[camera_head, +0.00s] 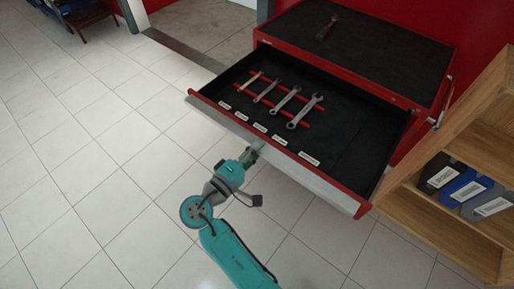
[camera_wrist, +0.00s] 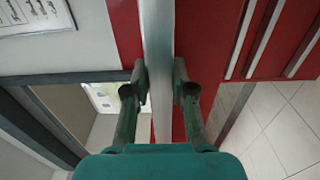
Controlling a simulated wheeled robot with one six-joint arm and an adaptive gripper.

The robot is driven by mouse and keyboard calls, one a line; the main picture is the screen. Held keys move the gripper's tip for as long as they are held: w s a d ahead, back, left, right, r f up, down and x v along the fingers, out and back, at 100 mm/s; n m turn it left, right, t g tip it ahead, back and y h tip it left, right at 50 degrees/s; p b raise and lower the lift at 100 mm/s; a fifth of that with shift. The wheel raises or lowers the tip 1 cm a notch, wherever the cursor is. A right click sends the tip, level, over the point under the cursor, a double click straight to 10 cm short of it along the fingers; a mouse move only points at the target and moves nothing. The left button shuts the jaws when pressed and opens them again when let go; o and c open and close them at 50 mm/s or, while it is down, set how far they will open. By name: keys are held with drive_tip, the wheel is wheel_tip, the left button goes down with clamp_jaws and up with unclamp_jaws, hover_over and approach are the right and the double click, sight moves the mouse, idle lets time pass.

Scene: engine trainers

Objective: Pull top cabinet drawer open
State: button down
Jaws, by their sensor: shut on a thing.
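The top drawer (camera_head: 350,150) of the red cabinet (camera_head: 262,38) stands pulled far out, showing its dark lined inside. A long pale grey handle strip (camera_head: 305,180) runs along its front edge. My gripper (camera_head: 252,154) is at the drawer front, left of its middle in the head view. In the wrist view my gripper (camera_wrist: 159,85) has one finger on each side of the pale handle strip (camera_wrist: 157,30) and is shut on it. The fingertips are small and partly hidden in the head view.
Several wrenches (camera_head: 290,98) lie in the drawer beside red strips and white labels. One wrench (camera_head: 327,27) lies on the cabinet top. A wooden shelf (camera_head: 455,215) with binders (camera_head: 468,190) stands close at the drawer's right end. Tiled floor (camera_head: 90,150) is clear at left.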

drive_tip(key=c, duration=1.2)
unclamp_jaws()
drive_tip(key=shift+f, duration=0.45)
drive_tip(key=shift+o, duration=0.8)
drive_tip(key=shift+r, duration=0.2)
drive_tip(key=v, duration=1.2)
